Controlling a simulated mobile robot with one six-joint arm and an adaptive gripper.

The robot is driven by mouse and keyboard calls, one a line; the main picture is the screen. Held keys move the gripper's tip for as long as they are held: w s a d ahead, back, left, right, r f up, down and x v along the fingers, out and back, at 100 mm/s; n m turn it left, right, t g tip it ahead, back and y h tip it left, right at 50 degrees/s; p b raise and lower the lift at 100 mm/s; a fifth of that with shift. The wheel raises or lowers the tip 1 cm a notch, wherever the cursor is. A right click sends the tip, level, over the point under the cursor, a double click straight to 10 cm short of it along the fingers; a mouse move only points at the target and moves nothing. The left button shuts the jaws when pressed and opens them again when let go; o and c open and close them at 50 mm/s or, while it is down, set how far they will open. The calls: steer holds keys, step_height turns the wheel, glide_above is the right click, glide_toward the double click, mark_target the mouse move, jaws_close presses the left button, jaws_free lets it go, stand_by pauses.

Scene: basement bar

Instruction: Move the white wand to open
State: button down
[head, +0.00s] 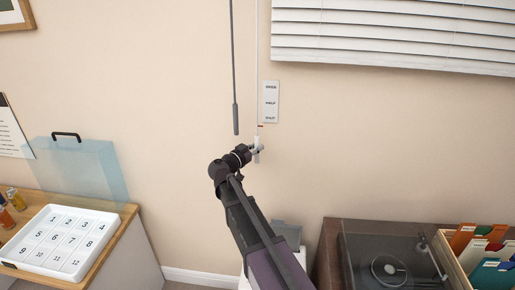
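The white wand (257,70) hangs as a thin cord-like rod beside the left end of the blind, with a thicker white grip (257,141) at its lower end. A red mark (260,125) shows at the top of this grip. A small wall card (270,101) just right of the wand reads OPEN, HALF and SHUT from top to bottom. The red mark is level with the card's bottom edge, near SHUT. My gripper (256,150) is at the white grip, its fingertips overlapping it. Whether they are closed on it is too small to tell.
A dark grey wand (235,118) hangs close by on the left. The white slatted blind (400,35) is at upper right. Below are a turntable (388,268), a folder crate (447,262), a numbered white tray (30,266) and a clear blue panel (80,168).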

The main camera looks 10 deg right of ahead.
mark_target(256, 117)
steer(key=shift+r, duration=0.15)
step_height(256, 117, up, 12)
steer(key=p, duration=1.2)
steer(key=shift+w, duration=0.1)
steer(key=shift+r, duration=0.1)
steer(key=c, duration=0.5)
jaws_free()
steer(key=shift+c, duration=0.2)
steer(key=shift+s, duration=0.2)
steer(key=v, duration=1.2)
steer(key=shift+d, duration=0.1)
